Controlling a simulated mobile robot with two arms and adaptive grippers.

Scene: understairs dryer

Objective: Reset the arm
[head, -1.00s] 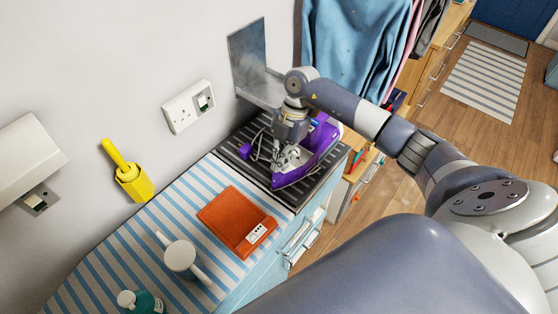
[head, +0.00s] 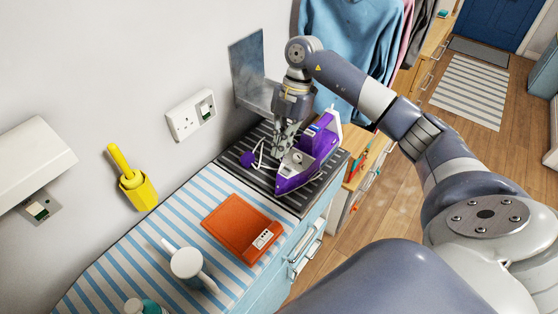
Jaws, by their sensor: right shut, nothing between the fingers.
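My right gripper (head: 279,150) is shut and empty. It points down just left of a purple iron (head: 318,150), above a dark striped mat (head: 300,199). I cannot tell whether its fingers touch the iron. The iron stands on the mat with its tip toward the front and a cord with a purple plug (head: 248,160) beside it. My right arm reaches in from the right side of the picture. My left gripper is not in view.
A metal bracket (head: 249,70) and hanging clothes (head: 350,50) are behind the gripper.

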